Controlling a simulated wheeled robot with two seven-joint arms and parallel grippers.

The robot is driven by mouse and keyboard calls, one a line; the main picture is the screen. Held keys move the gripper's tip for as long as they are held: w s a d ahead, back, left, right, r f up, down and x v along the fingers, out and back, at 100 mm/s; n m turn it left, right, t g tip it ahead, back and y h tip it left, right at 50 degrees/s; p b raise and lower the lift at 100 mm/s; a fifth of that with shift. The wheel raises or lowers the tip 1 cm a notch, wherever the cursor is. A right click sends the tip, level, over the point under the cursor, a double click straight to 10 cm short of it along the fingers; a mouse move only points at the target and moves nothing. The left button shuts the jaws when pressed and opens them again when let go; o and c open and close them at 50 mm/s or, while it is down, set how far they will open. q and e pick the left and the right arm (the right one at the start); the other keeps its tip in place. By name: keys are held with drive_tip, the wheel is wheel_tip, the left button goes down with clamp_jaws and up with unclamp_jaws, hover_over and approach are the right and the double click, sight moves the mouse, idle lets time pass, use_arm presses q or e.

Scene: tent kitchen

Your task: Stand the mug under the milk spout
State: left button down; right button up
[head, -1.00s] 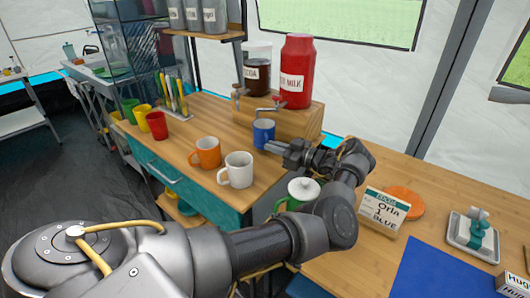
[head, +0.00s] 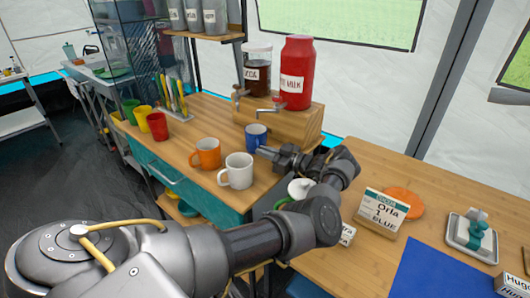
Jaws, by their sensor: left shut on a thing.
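The blue mug (head: 255,137) stands upright near the front of the wooden dispenser stand (head: 301,123). My left gripper (head: 268,152) is shut on the mug from its right side; the fingertips are small and partly hidden. The red milk dispenser (head: 297,70) sits on the stand, and its metal spout (head: 268,110) juts out to the left. In the picture the mug's rim is just below the spout tip. I cannot tell whether the mug is exactly under it or whether its base touches the counter. My right gripper is not in view.
A cocoa dispenser (head: 257,72) stands left of the milk. An orange mug (head: 206,153) and a white mug (head: 237,171) stand on the counter (head: 182,143) near the gripper. A card reading Orla, blue (head: 381,213) stands on the right table. A white-lidded thing is partly behind my arm.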

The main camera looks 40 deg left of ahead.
use_arm(q)
drive_tip(key=shift+f, duration=0.1)
drive_tip(key=c, duration=2)
unclamp_jaws()
drive_tip(key=o, duration=0.5)
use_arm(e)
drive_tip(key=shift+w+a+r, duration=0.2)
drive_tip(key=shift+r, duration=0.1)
